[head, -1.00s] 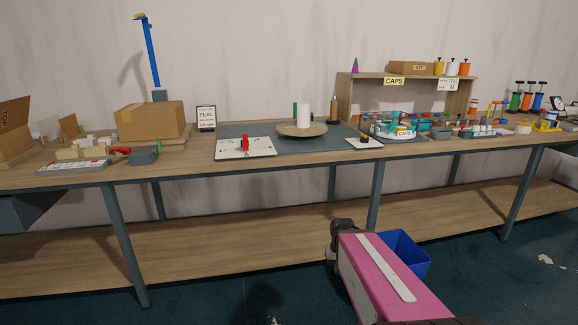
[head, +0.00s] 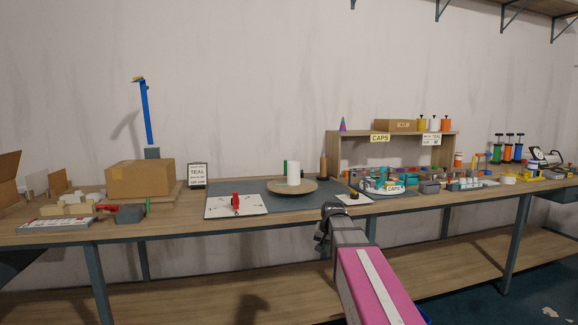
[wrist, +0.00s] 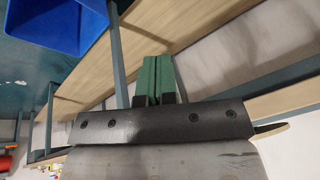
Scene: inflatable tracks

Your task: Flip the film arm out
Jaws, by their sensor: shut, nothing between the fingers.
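I cannot tell for sure which part is the film arm. A round wooden turntable (head: 309,188) with a white cylinder (head: 294,173) on it sits on the grey mat mid-table, with a green upright piece (head: 285,168) behind the cylinder. A tall blue post (head: 149,113) with a yellow tip stands at the back left. A white board with a red knob (head: 236,202) lies left of the turntable. My gripper (head: 328,212) is in front of the table's front edge, apart from these things. The wrist view shows its green fingers (wrist: 155,80) together and empty.
A cardboard box (head: 140,189) stands at the left. A small board with a black knob (head: 354,196) lies right of the turntable. Several caps and tins crowd the right, below a wooden shelf (head: 392,133). In the wrist view a blue bin (wrist: 62,22) is on the floor.

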